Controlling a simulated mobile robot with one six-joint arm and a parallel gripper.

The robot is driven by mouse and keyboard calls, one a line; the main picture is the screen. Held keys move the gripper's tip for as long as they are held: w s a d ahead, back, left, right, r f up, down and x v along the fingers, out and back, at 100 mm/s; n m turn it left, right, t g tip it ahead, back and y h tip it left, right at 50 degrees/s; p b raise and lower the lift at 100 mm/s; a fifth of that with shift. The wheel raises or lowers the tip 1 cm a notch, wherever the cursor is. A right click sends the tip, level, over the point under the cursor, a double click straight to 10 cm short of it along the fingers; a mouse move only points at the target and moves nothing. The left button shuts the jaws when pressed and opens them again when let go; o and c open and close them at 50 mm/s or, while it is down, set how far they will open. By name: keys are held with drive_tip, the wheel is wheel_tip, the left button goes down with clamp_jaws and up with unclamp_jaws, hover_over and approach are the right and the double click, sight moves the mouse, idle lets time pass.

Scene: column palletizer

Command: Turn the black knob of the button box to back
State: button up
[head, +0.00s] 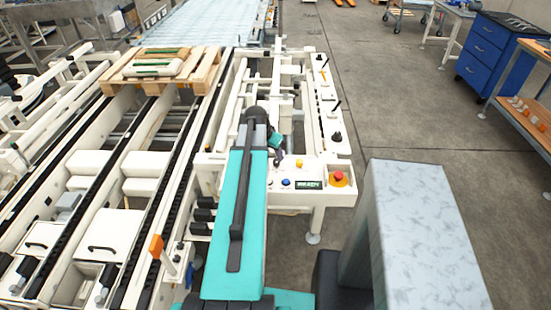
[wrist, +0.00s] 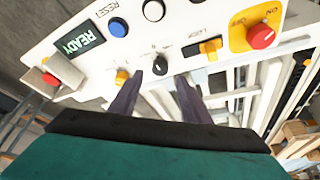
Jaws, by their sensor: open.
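The white button box (wrist: 195,35) fills the upper wrist view. Its black knob (wrist: 160,65) is small, dark and round, with a light mark on top. My gripper (wrist: 158,82) is open, with one dark finger on each side of the knob in the picture. I cannot tell whether the fingers touch it. In the head view the button box (head: 322,168) is at the near end of the white frame, and my gripper (head: 274,143) is at its left end. My arm hides part of that area.
A READY display (wrist: 80,40), blue button (wrist: 119,28), white button (wrist: 153,10), yellow switch (wrist: 210,46) and red stop button (wrist: 261,36) surround the knob. A wooden pallet (head: 160,72) lies on the conveyor. The floor to the right is mostly open.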

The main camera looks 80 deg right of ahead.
sight(277, 161)
drive_tip(key=shift+p+x, duration=0.6)
drive_tip(key=shift+x, duration=2)
drive_tip(key=shift+c, duration=0.4)
drive_tip(key=c, duration=1)
drive_tip(key=shift+o, duration=0.2)
drive_tip(key=shift+f+n+t+b, duration=0.1)
drive_tip(key=shift+n+t+b, duration=0.2)
drive_tip(key=shift+n+b, duration=0.25)
drive_tip(key=shift+s+a+n+t+b, duration=0.15)
drive_tip(key=shift+n+t+b, duration=0.35)
drive_tip(key=shift+n, duration=0.65)
drive_tip(key=shift+s+n+t+b, duration=0.1)
drive_tip(key=shift+n+t+b, duration=0.45)
drive_tip(key=shift+n, duration=0.8)
drive_tip(key=shift+s+n+t+b, duration=0.1)
drive_tip(key=shift+n+t+b, duration=0.4)
drive_tip(key=shift+n, duration=0.85)
